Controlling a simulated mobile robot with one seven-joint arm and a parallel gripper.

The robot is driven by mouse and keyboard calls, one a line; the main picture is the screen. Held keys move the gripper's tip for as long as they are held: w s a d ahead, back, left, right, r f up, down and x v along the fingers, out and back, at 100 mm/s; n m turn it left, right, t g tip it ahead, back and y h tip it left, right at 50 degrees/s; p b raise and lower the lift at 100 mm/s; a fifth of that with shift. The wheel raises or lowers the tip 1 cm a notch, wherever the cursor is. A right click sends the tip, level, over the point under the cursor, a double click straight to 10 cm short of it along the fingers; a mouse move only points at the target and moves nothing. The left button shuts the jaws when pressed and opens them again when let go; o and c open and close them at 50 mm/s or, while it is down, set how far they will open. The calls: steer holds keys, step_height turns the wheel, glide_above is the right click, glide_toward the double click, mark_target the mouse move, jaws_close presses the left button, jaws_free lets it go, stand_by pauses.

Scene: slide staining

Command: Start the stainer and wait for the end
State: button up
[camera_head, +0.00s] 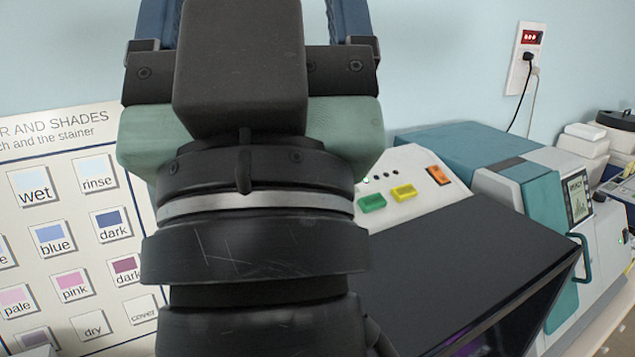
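A machine with a dark sloping lid (470,255) stands right of centre, and it appears to be the stainer. Its white panel carries a green button (372,202), a yellow button (404,192), an orange switch (438,175) and a row of small lights, one of them greenish. Purple shows below the lid's front edge. My gripper (252,22) is seen from behind and covers the panel's left part. Its blue fingers stand wide apart at the top edge, with their tips out of frame. Nothing is seen between them, but my wrist block hides the middle.
A teal and white machine with a screen (577,198) and a teal handle stands to the right. A wall chart (66,190) of shades hangs at left. A wall socket (523,70) with a plugged cord and a red display is at upper right. White boxes (588,135) stand far right.

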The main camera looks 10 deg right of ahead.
jaws_close()
stand_by(0.5)
stand_by(1.4)
